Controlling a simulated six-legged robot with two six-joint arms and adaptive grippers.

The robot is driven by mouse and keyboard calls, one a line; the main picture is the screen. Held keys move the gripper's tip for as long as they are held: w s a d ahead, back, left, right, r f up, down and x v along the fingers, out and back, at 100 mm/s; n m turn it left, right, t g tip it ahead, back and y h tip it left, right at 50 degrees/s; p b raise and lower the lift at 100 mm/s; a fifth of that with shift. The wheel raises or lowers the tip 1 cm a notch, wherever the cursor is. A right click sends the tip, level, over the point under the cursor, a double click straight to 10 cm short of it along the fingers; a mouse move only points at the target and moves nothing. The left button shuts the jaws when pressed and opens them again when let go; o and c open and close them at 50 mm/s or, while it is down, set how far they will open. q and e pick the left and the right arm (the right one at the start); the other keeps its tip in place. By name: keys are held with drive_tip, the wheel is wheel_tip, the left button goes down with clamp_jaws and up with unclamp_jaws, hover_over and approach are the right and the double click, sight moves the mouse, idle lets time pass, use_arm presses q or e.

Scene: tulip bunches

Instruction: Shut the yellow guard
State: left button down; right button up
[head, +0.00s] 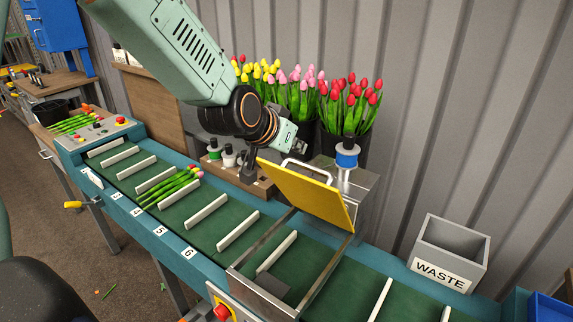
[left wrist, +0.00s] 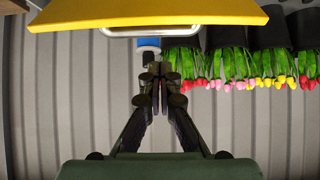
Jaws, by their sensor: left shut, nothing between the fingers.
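The yellow guard (head: 308,196) is a flat panel tilted up and open above the metal frame (head: 322,272) that spans the conveyor. Its pale bar handle (head: 306,168) is on its upper edge. In the left wrist view the guard (left wrist: 150,14) crosses the top, with the handle (left wrist: 152,31) along its edge. My right gripper is not in view.
A green conveyor (head: 218,220) with white dividers carries a tulip bunch (head: 172,186). Buckets of tulips (head: 348,104) stand behind, by the grey wall. A blue-capped device (head: 347,156) stands behind the guard. A waste bin (head: 447,252) is at right. A red button (head: 222,312) is in front.

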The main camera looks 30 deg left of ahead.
sight(288, 172)
use_arm(q)
drive_tip(key=shift+s+a+f+p, duration=0.15)
drive_tip(key=shift+s+f+p, duration=0.2)
drive_tip(key=shift+s+f, duration=0.2)
drive_tip(key=shift+s+a+f+p, duration=0.15)
drive_tip(key=shift+s+f+p, duration=0.15)
drive_tip(key=shift+s+f, duration=0.2)
drive_tip(key=shift+s+a+f, duration=0.1)
drive_tip(key=shift+s, duration=0.45)
drive_tip(key=shift+d, duration=0.2)
